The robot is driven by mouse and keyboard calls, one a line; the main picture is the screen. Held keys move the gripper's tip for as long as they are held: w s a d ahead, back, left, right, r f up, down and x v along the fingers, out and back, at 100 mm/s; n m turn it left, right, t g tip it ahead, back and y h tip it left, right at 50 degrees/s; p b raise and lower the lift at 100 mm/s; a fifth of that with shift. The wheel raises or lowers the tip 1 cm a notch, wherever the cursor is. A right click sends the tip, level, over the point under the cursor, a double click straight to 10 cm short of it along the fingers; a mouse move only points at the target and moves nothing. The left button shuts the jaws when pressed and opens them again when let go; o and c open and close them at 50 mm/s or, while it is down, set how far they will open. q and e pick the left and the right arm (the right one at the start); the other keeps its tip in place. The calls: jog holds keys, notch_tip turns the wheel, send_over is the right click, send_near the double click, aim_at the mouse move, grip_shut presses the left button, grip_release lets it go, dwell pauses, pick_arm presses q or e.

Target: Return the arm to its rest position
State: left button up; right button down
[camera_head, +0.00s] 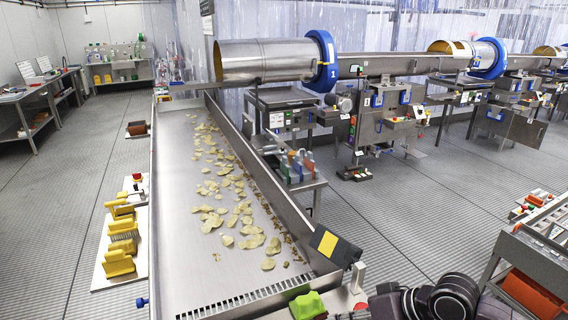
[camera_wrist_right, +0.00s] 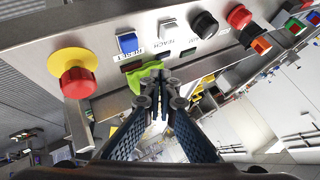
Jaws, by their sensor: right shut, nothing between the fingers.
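My right gripper (camera_wrist_right: 164,88) is shut and empty in the right wrist view. Its fingertips are together just below a metal control panel (camera_wrist_right: 105,22). A bright green piece (camera_wrist_right: 146,75) shows beside the fingertips; whether they touch cannot be told. My right arm (camera_head: 438,300) shows as dark links at the bottom right of the head view, and its fingers cannot be made out there. My left gripper is in neither view.
The panel carries a red emergency button (camera_wrist_right: 77,82) on yellow, a blue switch (camera_wrist_right: 128,43), a black knob (camera_wrist_right: 205,25) and a red button (camera_wrist_right: 239,17). A metal conveyor tray (camera_head: 185,250) with scattered chips runs ahead. Grey floor (camera_head: 400,220) lies open to its right.

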jog(key=s+a+f+n+h, duration=0.2)
jog(key=s+a+f, duration=0.45)
jog(key=s, duration=0.35)
jog(key=s+d+f+m+g+h, duration=0.25)
jog(key=s+d+f+h, duration=0.3)
jog(key=s+d, duration=0.7)
notch_tip(320, 180, down, 32)
jog(key=s+b, duration=0.2)
jog(key=b, duration=0.3)
pick_arm(q)
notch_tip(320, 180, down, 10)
jog(key=b, duration=0.4)
jog(key=shift+b, duration=0.35)
pick_arm(e)
jog(key=s+d+f+g, duration=0.1)
jog(key=s+d+f, duration=0.1)
jog(key=s+f, duration=1.5)
notch_tip(320, 180, down, 4)
jog(key=shift+d+r, duration=0.25)
jog(key=shift+d, duration=0.1)
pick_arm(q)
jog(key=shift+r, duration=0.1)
pick_arm(e)
jog(key=shift+s+g, duration=0.1)
jog(key=shift+g, duration=0.15)
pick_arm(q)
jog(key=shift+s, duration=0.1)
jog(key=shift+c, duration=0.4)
pick_arm(e)
jog(key=shift+n, duration=0.25)
